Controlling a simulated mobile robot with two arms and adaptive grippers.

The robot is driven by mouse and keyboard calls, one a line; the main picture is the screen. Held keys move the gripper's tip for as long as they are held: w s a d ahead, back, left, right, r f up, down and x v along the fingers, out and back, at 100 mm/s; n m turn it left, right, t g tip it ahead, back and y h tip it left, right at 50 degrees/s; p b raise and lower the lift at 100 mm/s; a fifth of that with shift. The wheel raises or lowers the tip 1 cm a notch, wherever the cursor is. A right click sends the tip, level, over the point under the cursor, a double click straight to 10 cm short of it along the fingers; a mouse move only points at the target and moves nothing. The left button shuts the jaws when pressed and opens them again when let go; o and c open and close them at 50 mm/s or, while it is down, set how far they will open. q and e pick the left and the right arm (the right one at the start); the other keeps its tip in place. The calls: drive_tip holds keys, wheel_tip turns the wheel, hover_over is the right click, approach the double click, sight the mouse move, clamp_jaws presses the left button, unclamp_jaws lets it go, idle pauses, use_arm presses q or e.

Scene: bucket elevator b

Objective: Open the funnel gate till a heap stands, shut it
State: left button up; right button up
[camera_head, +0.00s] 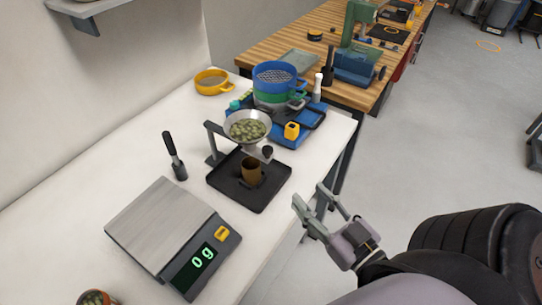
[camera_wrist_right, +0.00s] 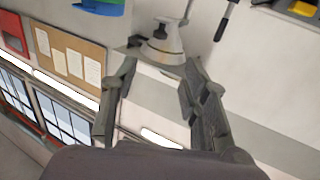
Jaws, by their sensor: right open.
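The funnel (camera_head: 247,128) holds greenish pellets and hangs from a stand over a black tray (camera_head: 232,196). A dark gate knob (camera_head: 267,152) shows at the funnel's lower right. A brass cup (camera_head: 251,173) stands in the tray below the spout; its contents cannot be made out. My right gripper (camera_head: 310,194) is open and empty, off the table's front edge, to the right of the tray and apart from it. In the right wrist view the funnel (camera_wrist_right: 163,48) shows beyond and between the open fingers (camera_wrist_right: 160,70). My left gripper is not in view.
A scale (camera_head: 160,228) reading 0 g stands at the front left, with a black-handled brush (camera_head: 174,157) behind it. Blue and green sieves (camera_head: 274,78) and a blue tray (camera_head: 290,137) with a yellow item sit behind the funnel. A yellow sieve (camera_head: 211,81) lies near the wall.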

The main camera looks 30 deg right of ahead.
sight(271, 154)
drive_tip(key=w+p, duration=0.3)
drive_tip(key=w, duration=1.1)
drive_tip(key=shift+w+p, duration=0.1)
drive_tip(key=shift+p, duration=0.3)
drive_tip(key=shift+w, duration=0.7)
clamp_jaws()
